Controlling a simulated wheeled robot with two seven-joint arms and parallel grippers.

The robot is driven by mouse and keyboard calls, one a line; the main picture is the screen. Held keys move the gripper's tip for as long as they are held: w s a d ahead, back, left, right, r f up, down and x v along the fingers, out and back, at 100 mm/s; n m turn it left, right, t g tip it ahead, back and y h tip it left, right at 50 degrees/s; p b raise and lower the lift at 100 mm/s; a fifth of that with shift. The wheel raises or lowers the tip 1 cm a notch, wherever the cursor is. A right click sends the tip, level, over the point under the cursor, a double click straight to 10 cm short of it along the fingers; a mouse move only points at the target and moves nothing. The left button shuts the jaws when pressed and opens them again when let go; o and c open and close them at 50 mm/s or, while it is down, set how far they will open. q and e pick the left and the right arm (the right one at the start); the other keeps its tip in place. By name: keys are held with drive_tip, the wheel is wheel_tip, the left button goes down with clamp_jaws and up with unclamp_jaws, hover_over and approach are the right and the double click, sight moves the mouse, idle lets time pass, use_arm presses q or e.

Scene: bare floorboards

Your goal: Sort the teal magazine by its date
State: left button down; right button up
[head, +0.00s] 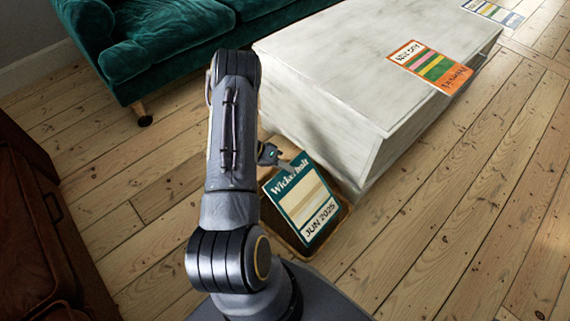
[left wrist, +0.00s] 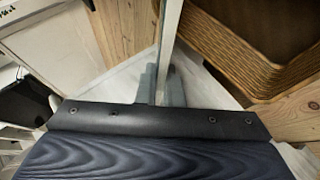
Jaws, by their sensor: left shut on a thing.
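The teal magazine (head: 300,198) shows its cover in the head view, with a title starting "Wicke" and the date "JUN 2025". My left gripper (head: 272,156) is shut on its upper edge and holds it tilted, close to the near end of the white table. In the left wrist view, the magazine (left wrist: 170,30) is seen edge-on as a thin strip between my left fingers (left wrist: 160,85). A wicker basket (left wrist: 232,50) stands to the right of it there; in the head view the basket (head: 338,221) is mostly hidden behind the magazine. My right gripper is out of view.
The low white table (head: 330,60) stands beside the magazine. An orange striped magazine (head: 432,66) lies at its right edge, and a blue and white one (head: 493,13) lies farther off. A green sofa (head: 180,40) and brown leather seat (head: 35,230) are left. Floorboards (head: 455,210) are clear at right.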

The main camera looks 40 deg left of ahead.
use_arm(q)
wheel_tip(320, 180, down, 6)
drive_tip(key=b, duration=0.4)
drive_tip(key=shift+f, duration=0.25)
drive_tip(key=shift+f+b, duration=0.75)
drive_tip(key=shift+b, duration=0.3)
drive_tip(key=c, duration=1.5)
unclamp_jaws()
drive_tip(key=shift+a+r, duration=3.1)
drive_tip(key=shift+a, duration=0.2)
